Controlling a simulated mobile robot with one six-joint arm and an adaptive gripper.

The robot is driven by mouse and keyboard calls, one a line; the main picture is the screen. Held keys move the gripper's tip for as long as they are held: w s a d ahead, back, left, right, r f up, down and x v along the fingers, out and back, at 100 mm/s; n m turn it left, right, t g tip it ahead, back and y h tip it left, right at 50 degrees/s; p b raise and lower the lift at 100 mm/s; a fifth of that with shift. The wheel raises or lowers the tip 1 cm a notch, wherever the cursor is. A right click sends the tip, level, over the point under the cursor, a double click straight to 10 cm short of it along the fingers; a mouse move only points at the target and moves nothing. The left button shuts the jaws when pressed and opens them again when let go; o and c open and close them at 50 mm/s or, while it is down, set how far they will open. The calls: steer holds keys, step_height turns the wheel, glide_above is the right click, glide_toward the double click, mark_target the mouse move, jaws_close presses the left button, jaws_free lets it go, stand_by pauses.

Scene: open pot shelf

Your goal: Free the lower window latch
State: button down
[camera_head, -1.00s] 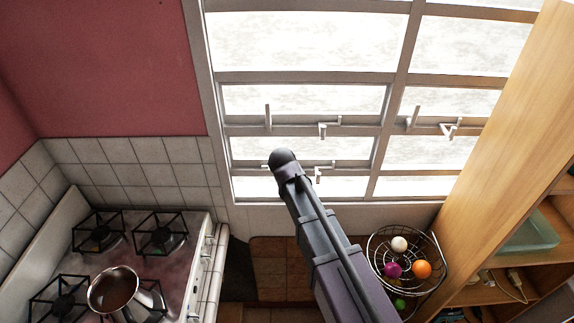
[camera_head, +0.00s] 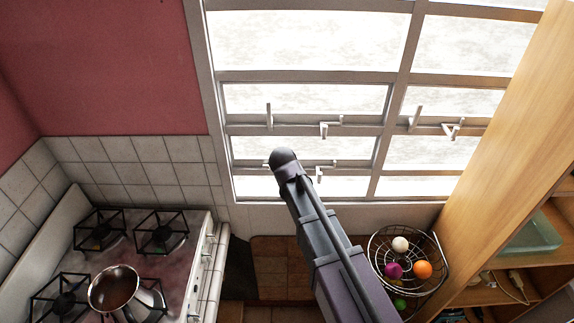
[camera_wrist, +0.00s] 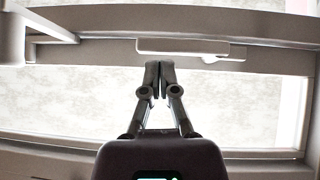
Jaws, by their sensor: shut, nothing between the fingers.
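The lower window latch (camera_head: 319,174) is a small pale handle on the lowest rail of the window, just right of my arm's rounded end in the head view. My arm hides part of the rail there. In the wrist view my gripper (camera_wrist: 160,72) is shut and empty, its fingertips together. They appear just below a pale flat latch bar (camera_wrist: 180,46) on a window rail; I cannot tell whether they touch it. A second pale bracket-like piece (camera_wrist: 52,24) is at the upper left. The head view does not show my fingers.
Higher window latches (camera_head: 324,129) and (camera_head: 452,129) stick out from the rail above. A stove (camera_head: 195,250) with a pot (camera_head: 115,287) stands at the left. A wire basket (camera_head: 430,248) with coloured balls and a wooden shelf (camera_head: 500,150) stand at the right.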

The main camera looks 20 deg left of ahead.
steer(key=w+r+p+v, duration=0.2)
steer(key=p+v, duration=0.8)
steer(key=v, duration=0.2)
steer(key=shift+s, duration=0.2)
steer(key=shift+d, duration=0.15)
stand_by(0.7)
steer(key=w+d+f+m+g+h+b, duration=0.1)
steer(key=d+f+g+h+b, duration=0.1)
steer(key=d+f+b, duration=0.75)
steer(key=w+d+f+m+g+h+b, duration=0.1)
steer(key=d+f+m+g+b, duration=0.15)
steer(key=d+f, duration=0.85)
steer(key=s+d+f+g+b, duration=0.1)
steer(key=s+d+f+b, duration=0.1)
steer(key=d, duration=0.5)
steer(key=s+d+f+m+g+b, duration=0.1)
steer(key=s+d+f+b, duration=0.2)
steer(key=d+b, duration=0.3)
steer(key=s+d+f+g+b, duration=0.2)
steer(key=d+f+b, duration=0.2)
steer(key=d, duration=0.6)
steer(key=shift+s+d, duration=0.2)
steer(key=shift+s, duration=0.05)
steer(key=shift+f+m, duration=0.15)
steer(key=shift+m, duration=0.1)
